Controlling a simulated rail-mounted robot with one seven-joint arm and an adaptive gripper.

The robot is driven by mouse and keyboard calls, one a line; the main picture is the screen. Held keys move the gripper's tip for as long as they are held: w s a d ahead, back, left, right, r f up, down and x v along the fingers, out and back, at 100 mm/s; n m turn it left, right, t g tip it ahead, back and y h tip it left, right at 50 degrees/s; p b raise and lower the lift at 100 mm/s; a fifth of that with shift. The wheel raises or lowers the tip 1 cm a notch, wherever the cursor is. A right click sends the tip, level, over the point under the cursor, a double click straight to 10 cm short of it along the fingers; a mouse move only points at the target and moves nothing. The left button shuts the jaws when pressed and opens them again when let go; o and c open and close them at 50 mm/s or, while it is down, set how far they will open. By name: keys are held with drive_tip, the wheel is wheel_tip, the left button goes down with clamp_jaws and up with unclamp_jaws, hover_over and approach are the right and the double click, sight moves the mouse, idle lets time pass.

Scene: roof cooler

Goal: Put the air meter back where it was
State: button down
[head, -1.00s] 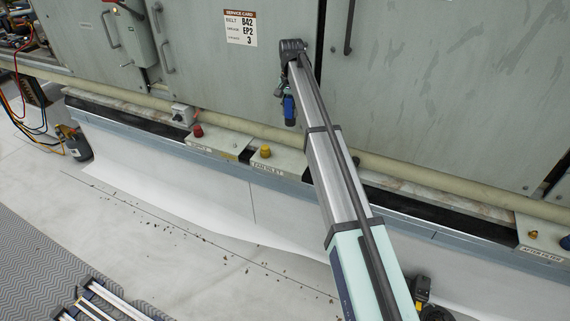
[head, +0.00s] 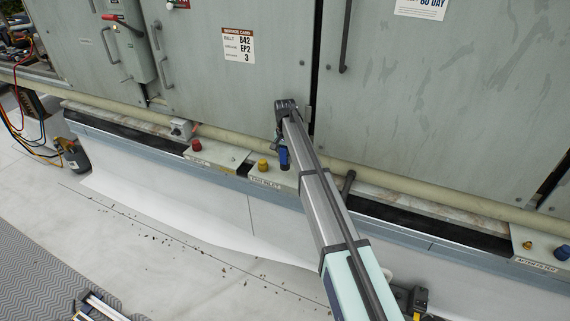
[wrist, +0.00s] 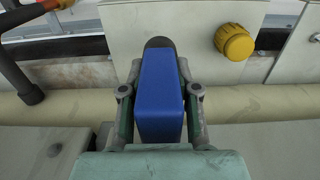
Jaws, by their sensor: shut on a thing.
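The air meter, seen as a blue block with a dark round end (wrist: 160,95), is between the fingers of my gripper (wrist: 160,100) in the wrist view. My gripper is shut on it. In the head view the blue block (head: 283,158) hangs at the end of my arm, in front of the cabinet's lower edge, just right of a yellow knob (head: 262,165). The yellow knob (wrist: 234,42) shows apart from the block at upper right in the wrist view. I cannot tell whether the block's dark end touches the pale plate behind it.
A beige pipe (head: 420,184) runs along the cabinet base. A red knob (head: 196,145) and a grey box (head: 181,128) sit to the left. A dark rod (wrist: 14,72) stands near my gripper in the wrist view. Cabinet doors (head: 440,100) have protruding handles.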

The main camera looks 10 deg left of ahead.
sight(285, 164)
drive_tip(key=shift+f+p, duration=0.4)
drive_tip(key=shift+f, duration=1.7)
drive_tip(key=shift+f, duration=0.15)
drive_tip(key=c, duration=0.8)
unclamp_jaws()
drive_tip(key=shift+c, duration=0.2)
wheel_tip(285, 164, up, 12)
drive_tip(key=b, duration=0.2)
drive_tip(key=shift+b, duration=0.35)
